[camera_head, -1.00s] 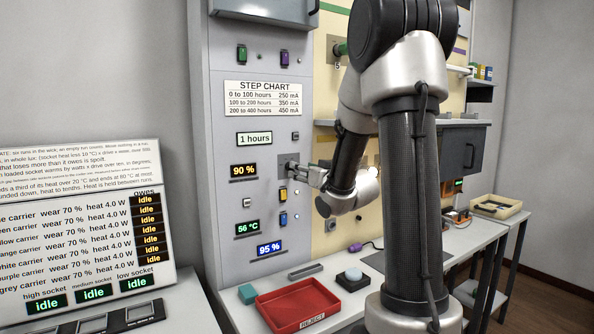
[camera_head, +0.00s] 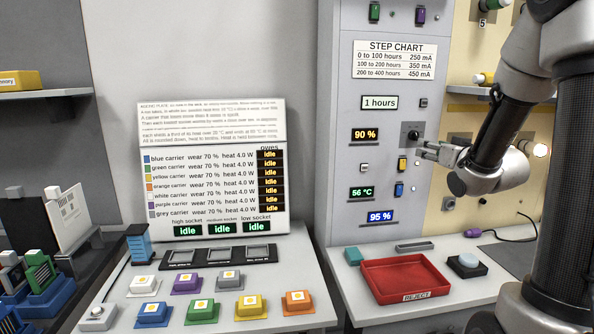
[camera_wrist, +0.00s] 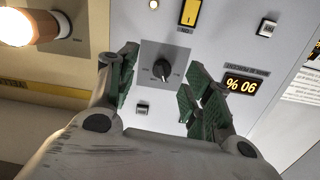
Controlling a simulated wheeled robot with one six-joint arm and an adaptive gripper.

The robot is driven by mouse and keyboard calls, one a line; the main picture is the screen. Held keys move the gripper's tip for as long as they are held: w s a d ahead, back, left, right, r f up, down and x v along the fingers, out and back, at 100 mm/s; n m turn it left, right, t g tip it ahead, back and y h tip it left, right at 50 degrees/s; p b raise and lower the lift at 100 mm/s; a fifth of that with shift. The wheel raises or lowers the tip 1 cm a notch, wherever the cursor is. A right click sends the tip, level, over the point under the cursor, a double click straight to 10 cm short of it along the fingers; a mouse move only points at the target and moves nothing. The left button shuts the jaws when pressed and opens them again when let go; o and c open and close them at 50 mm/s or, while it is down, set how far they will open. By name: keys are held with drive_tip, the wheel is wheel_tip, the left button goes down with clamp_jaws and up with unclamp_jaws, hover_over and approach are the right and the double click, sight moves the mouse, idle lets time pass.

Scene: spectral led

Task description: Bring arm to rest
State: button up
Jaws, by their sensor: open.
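My gripper (camera_head: 424,150) is at the right in the head view, in front of the grey panel (camera_head: 385,20). In the wrist view my gripper (camera_wrist: 155,98) is open, its green-padded fingers apart. A black knob (camera_wrist: 163,69) on a square dark plate shows between and beyond the fingers, with nothing held. In the head view the knob (camera_head: 415,135) is just left of and above the fingertips. Whether the fingers touch the knob cannot be told. My arm reaches in from the right.
A red reject tray (camera_head: 404,278) and a dark box with a round pale top (camera_head: 467,263) lie on the bench below my arm. Several coloured carriers, such as the green one (camera_head: 202,312), stand on the left bench before the status board (camera_head: 212,165), which reads idle.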

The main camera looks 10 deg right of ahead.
drive_tip(key=s+d+f+g+h, duration=0.25)
drive_tip(key=f+g, duration=0.25)
drive_tip(key=f, duration=0.4)
drive_tip(key=s+f+m+g, duration=0.1)
drive_tip(key=s+f+g, duration=0.15)
drive_tip(key=s, duration=0.45)
drive_tip(key=s+f+g, duration=0.2)
drive_tip(key=s+g, duration=0.2)
drive_tip(key=s, duration=0.3)
drive_tip(key=s+a+r+n+y, duration=0.1)
drive_tip(key=s+a+r, duration=0.3)
drive_tip(key=s+a, duration=0.2)
drive_tip(key=s+a+r+n+g+y, duration=0.1)
drive_tip(key=s+a+r, duration=0.4)
drive_tip(key=s, duration=0.5)
drive_tip(key=shift+s+a, duration=0.25)
drive_tip(key=shift+a, duration=1)
